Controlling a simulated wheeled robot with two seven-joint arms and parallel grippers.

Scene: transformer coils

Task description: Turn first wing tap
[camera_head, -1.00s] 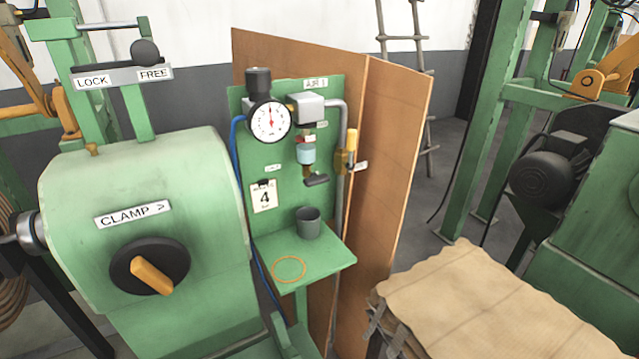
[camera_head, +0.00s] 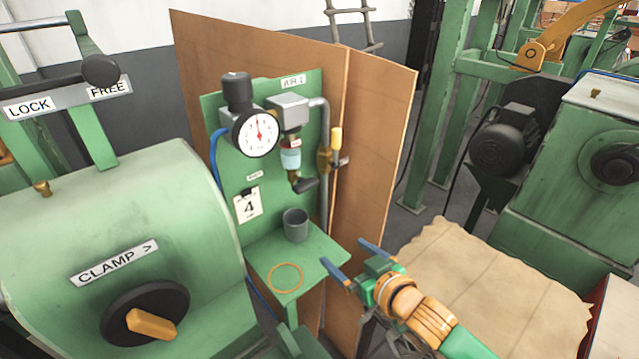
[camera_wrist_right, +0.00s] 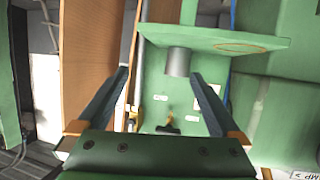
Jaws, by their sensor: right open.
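A small tap with a black wing handle (camera_head: 305,185) sits on brass under the clear filter bowl (camera_head: 291,157) on the green air panel. It also shows in the right wrist view (camera_wrist_right: 168,129), where the panel appears upside down. A brass valve with a yellow handle (camera_head: 336,139) is on the grey pipe to the right. My right gripper (camera_head: 343,252) is open and empty, in front of the panel and right of the shelf, below the tap in the picture. Its two blue fingers (camera_wrist_right: 160,75) are spread apart in the wrist view. My left gripper is out of view.
A green shelf (camera_head: 322,246) with a grey cup (camera_head: 295,225) and an orange ring mark juts out below the tap. A pressure gauge (camera_head: 256,134) is left of it. The green clamp machine (camera_head: 190,190) stands at left, a cloth-covered stack (camera_head: 480,290) at lower right.

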